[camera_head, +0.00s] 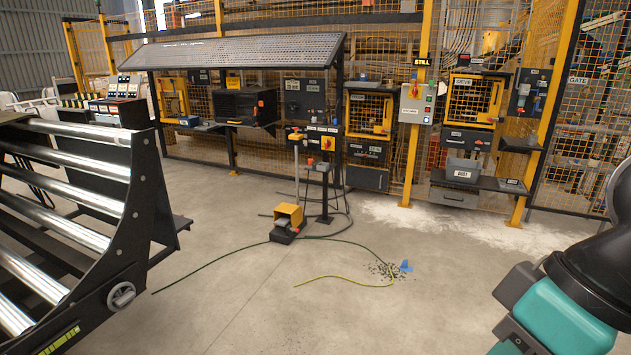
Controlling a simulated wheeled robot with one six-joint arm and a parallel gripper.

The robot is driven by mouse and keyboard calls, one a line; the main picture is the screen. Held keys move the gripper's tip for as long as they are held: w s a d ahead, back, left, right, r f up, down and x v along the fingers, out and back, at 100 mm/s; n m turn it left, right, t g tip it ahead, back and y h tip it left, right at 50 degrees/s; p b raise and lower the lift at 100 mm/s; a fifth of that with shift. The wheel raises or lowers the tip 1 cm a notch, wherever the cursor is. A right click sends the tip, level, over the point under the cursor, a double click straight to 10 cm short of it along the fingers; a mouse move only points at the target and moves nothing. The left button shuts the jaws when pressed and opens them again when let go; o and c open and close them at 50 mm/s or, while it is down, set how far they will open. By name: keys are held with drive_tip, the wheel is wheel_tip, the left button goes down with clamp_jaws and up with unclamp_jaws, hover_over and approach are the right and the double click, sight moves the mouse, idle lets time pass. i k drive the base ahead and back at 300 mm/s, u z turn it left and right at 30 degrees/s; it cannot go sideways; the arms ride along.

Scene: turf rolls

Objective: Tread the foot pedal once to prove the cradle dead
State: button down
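The foot pedal (284,224) stands on the concrete floor near the middle of the view, a dark base under a yellow hood. Cables run from it along the floor. The cradle (112,215) fills the left side, a black frame with several bare steel rollers (66,175) and a grey handwheel (121,296) at its lower corner. My arm, black and teal, shows at the lower right, well apart from the pedal. My gripper cannot be made out, so its fingers are not seen.
A control post (324,160) stands behind the pedal. Yellow mesh fencing with a control box (416,103) and shelves lines the back. A yellow-green cable (345,279), dark crumbs and a blue scrap (405,265) lie on the floor. The floor at front centre is mostly clear.

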sight(285, 220)
drive_tip(key=u, duration=0.65)
drive_tip(key=i, duration=2.1)
drive_tip(key=u, duration=0.4)
drive_tip(key=i, duration=2.4)
drive_tip(key=z, duration=0.75)
drive_tip(key=i, duration=1)
drive_tip(key=z, duration=0.35)
